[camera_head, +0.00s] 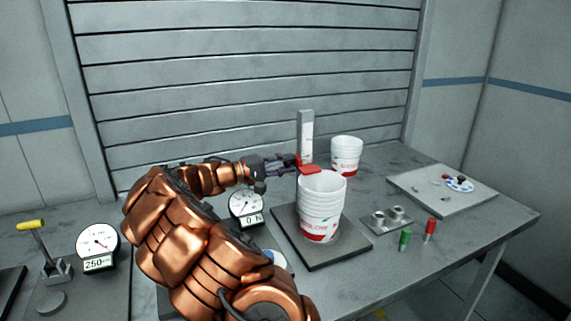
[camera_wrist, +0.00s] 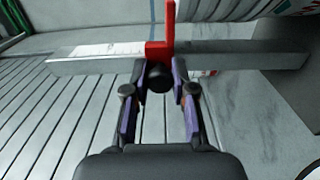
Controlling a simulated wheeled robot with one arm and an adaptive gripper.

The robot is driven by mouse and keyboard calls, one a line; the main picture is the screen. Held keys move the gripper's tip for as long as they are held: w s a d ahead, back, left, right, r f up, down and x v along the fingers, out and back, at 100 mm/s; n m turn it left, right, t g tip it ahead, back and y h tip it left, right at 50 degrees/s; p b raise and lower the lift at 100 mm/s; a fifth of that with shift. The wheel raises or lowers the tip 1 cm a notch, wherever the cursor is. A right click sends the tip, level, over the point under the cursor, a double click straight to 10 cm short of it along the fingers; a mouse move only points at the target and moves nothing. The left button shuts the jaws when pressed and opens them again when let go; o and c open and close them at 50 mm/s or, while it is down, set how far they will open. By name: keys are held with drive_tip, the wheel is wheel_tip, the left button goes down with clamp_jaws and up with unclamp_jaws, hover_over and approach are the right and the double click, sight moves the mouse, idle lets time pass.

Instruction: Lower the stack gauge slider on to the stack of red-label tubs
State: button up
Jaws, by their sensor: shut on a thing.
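The stack of red-label tubs (camera_head: 321,209) stands upright on a dark square plate (camera_head: 337,254). The grey gauge post (camera_head: 306,125) with a white scale rises behind it. The red slider (camera_head: 309,169) is on the post, its flat arm reaching toward the stack's rim at about rim height; I cannot tell whether it touches. My gripper (camera_head: 291,165) comes in from the left at the slider. In the wrist view, my gripper (camera_wrist: 158,92) is shut on the slider's dark round knob (camera_wrist: 159,78), below the red slider body (camera_wrist: 158,50). The post (camera_wrist: 235,57) runs sideways there.
A second tub stack (camera_head: 347,154) stands behind right. A plate with metal studs (camera_head: 392,218), a green cylinder (camera_head: 405,239) and a red one (camera_head: 430,229) are at right. A grey board (camera_head: 465,204) with small parts lies beyond. A dial reading 0 N (camera_head: 246,206) stands left of the stack.

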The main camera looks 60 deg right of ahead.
drive_tip(key=o, duration=0.9)
drive_tip(key=shift+s+d, duration=0.1)
drive_tip(key=shift+s, duration=0.1)
drive_tip(key=shift+c, duration=0.2)
drive_tip(key=shift+w, duration=0.15)
drive_tip(key=v, duration=1.2)
drive_tip(key=shift+f, duration=0.1)
